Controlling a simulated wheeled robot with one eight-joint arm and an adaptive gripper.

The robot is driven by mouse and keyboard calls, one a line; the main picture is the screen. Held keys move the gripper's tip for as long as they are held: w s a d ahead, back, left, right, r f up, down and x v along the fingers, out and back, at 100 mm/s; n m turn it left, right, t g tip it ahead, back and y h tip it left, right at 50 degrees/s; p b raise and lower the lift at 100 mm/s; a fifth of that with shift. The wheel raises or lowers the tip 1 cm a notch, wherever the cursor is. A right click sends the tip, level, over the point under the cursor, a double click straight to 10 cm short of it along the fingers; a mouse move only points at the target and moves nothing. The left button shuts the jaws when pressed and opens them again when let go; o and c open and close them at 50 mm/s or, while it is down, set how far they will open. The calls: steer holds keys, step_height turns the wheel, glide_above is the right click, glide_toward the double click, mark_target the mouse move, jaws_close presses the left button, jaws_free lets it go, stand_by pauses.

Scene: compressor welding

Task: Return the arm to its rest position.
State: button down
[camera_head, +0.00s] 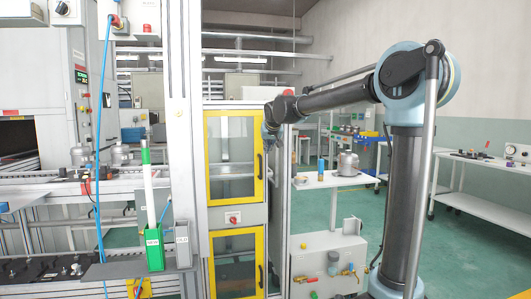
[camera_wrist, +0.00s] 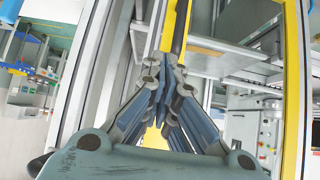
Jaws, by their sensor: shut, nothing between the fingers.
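My arm rises from its column at the right of the head view and stretches left across the middle. Its far end is bent at the wrist in front of the yellow-framed cabinet (camera_head: 236,160). My gripper (camera_wrist: 165,84) shows in the wrist view with its fingers drawn together and nothing between them. Behind the fingertips are a yellow frame and a dark bar. In the head view the fingers are too small and hidden to make out.
A white table (camera_head: 330,181) with a metal compressor (camera_head: 347,163) stands behind my arm. A white bench (camera_head: 484,204) is at the right. A green holder (camera_head: 153,246) and a blue hose (camera_head: 98,150) are at the left. Green floor is open between the tables.

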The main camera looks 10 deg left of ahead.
steer(key=v, duration=0.7)
steer(key=s+d+f+m+g+h, duration=0.1)
steer(key=s+d+f, duration=0.7)
steer(key=d, duration=0.4)
steer(key=s+d+f+m+g+h, duration=0.1)
steer(key=s+d+f+g+h, duration=0.1)
steer(key=s+d+f, duration=0.8)
steer(key=s+d+f+g, duration=0.1)
steer(key=s+d+f, duration=0.3)
steer(key=s+f, duration=0.2)
steer(key=s+d+f+m+g, duration=0.1)
steer(key=s+d+f, duration=0.3)
steer(key=s+f, duration=0.3)
steer(key=s+d+f+g, duration=0.1)
steer(key=s+d+f, duration=0.3)
steer(key=s, duration=0.5)
step_height(320, 180, down, 3)
steer(key=shift+s+r+m+g, duration=0.15)
steer(key=shift+r+m+g, duration=0.05)
steer(key=shift+m+g, duration=0.2)
